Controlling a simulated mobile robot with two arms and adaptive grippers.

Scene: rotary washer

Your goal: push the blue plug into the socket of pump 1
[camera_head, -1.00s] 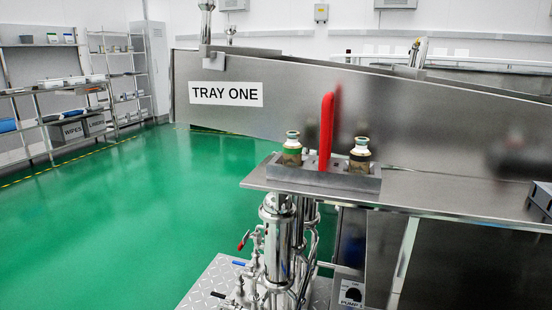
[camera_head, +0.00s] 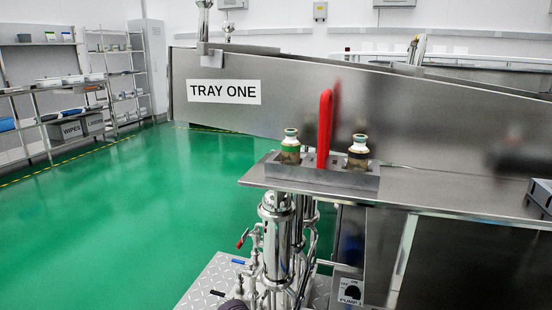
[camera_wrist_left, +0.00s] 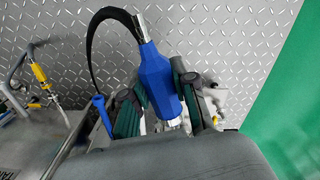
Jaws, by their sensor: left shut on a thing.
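The blue plug (camera_wrist_left: 157,82) is in the left wrist view, with a black cable curving from its far metal end. My left gripper (camera_wrist_left: 160,97) is shut on it, with a green-padded finger on each side. The plug's near metal end points toward the bottom of the picture, partly hidden by my grey wrist. In the head view, the PUMP 1 label (camera_head: 350,299) is low on the panel under the bench, with a round dark fitting (camera_head: 352,287) just above it. I cannot tell whether this is the socket. My right gripper is not in view.
Steel pipework (camera_head: 277,240) with a red-handled valve stands on a diamond-plate base (camera_head: 205,286), left of the panel. The bench (camera_head: 430,195) overhangs it and carries a bottle rack (camera_head: 320,184). Green floor is clear at left. Yellow-marked fittings (camera_wrist_left: 38,75) show in the left wrist view.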

